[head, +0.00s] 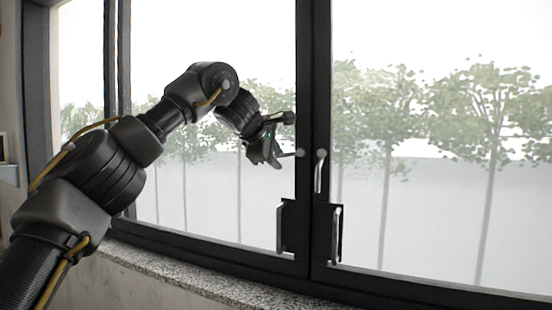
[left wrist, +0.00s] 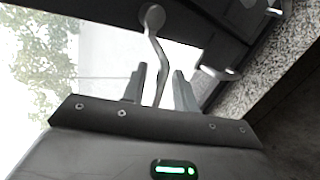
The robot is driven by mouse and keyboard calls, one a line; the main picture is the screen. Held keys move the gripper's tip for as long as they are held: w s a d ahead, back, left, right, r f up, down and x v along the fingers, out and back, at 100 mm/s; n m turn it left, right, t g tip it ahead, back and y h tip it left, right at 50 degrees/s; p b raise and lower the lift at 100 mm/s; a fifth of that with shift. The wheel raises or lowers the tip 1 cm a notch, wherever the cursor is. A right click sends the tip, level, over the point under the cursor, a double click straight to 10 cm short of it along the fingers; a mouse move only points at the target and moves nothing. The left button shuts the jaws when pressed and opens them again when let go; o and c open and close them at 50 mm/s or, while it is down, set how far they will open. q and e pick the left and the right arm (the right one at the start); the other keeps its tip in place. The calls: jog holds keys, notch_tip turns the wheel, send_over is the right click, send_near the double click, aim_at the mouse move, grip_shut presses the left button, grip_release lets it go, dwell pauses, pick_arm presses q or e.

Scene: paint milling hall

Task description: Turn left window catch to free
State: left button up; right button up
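The left window catch (head: 299,153) is a pale lever with a round end on the left sash's dark frame. It points left, about level, towards my left gripper (head: 275,152). In the left wrist view the catch (left wrist: 152,18) shows its round end at the top, and its bent lever runs down between the two fingers of my left gripper (left wrist: 160,72). The fingers are apart, with a gap visible on each side of the lever. The right window catch (head: 320,170) hangs straight down on the right sash's frame. My right gripper is not in view.
A pull handle (head: 281,228) is on the left sash below the catch, and another (head: 335,236) is on the right sash. The left one also shows in the left wrist view (left wrist: 218,73). A speckled sill (head: 190,277) runs below the window. Glass lies behind my gripper.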

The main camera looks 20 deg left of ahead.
pick_arm(q)
jog(key=b+v, duration=0.2)
jog(key=v, duration=0.8)
jog(key=shift+s+r+b, duration=0.15)
jog(key=shift+s+b, duration=0.1)
jog(key=shift+b, duration=0.05)
